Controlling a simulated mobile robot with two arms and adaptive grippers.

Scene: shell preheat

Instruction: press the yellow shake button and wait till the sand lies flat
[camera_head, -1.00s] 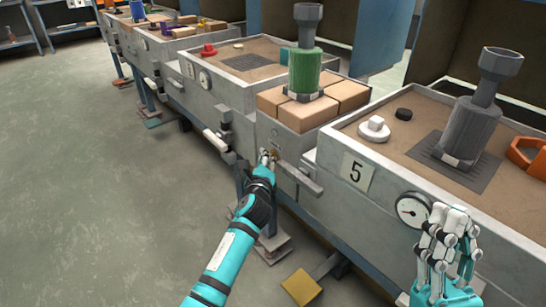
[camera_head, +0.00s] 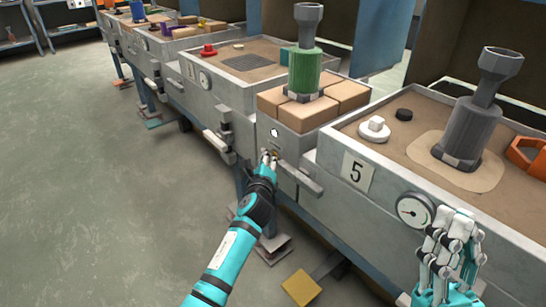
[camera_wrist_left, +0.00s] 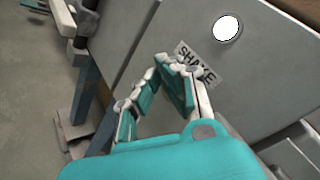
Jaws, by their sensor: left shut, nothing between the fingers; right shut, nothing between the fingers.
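A round, bright white disc (camera_head: 274,132) is on the grey front panel below the tan blocks. It also shows in the left wrist view (camera_wrist_left: 227,28), above the SHAKE label (camera_wrist_left: 196,62). I see no yellow on its face. My left gripper (camera_head: 268,156) is shut and empty, just below the disc and in front of the label, apart from the disc. The sand (camera_head: 405,150) in the bin marked 5 has a paler rounded patch around the dark grey cylinder (camera_head: 468,130). My right gripper (camera_head: 458,222) is shut and empty in front of bin 5.
A gauge (camera_head: 414,210) is on the front of bin 5. A green cylinder (camera_head: 305,72) stands on the tan blocks (camera_head: 340,95). A handle bar (camera_head: 300,178) juts out beside my left gripper. A yellow pedal (camera_head: 301,287) lies low in front. The floor at left is clear.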

